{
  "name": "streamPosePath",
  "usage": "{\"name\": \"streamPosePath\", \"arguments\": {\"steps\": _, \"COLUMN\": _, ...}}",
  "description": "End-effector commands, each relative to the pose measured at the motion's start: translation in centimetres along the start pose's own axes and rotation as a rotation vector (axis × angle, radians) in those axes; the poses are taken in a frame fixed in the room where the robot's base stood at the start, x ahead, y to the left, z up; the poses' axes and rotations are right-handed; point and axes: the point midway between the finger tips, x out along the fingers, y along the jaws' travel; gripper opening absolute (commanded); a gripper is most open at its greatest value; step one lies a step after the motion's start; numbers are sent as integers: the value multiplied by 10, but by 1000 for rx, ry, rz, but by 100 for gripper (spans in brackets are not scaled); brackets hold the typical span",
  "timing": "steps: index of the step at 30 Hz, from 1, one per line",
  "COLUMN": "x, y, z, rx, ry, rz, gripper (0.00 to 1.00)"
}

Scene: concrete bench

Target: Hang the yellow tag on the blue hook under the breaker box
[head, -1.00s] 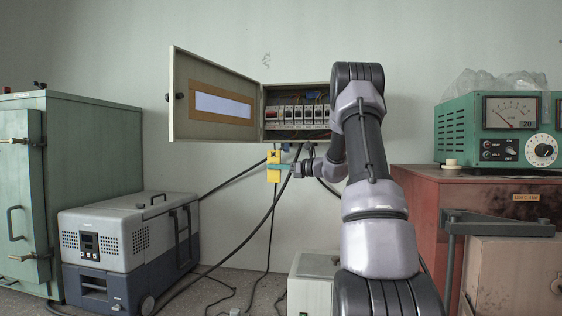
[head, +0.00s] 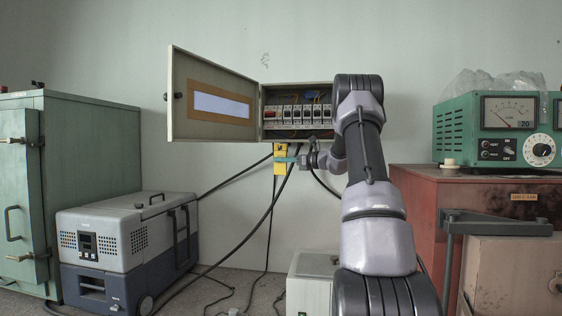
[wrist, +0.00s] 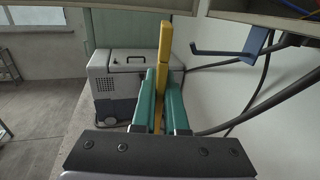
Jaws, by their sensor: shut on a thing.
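The yellow tag (head: 280,168) is upright just below the open breaker box (head: 296,112). My gripper (head: 286,159) has its green fingers shut on the tag, which shows edge-on in the wrist view (wrist: 166,50) and stands above the fingertips. The blue hook (wrist: 226,52) shows in the wrist view under the box edge, to the right of the tag. A gap shows between tag and hook there, and they appear apart. In the head view I cannot make out the hook clearly. The tag's hole is not visible in the wrist view.
Black cables (head: 236,177) hang below the box near my gripper. The open box door (head: 212,100) stands out to the left. A grey cooler (head: 125,245) stands on the left. A red cabinet (head: 425,205) with a green meter (head: 490,130) is on the right.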

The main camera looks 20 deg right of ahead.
Motion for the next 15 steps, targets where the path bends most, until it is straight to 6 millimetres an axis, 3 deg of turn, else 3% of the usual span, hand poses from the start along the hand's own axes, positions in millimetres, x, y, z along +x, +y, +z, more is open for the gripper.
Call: {"name": "streamPosePath", "arguments": {"steps": 15, "x": 8, "y": -30, "z": -3, "rx": 0, "ry": -1, "rz": 0, "gripper": 0}}
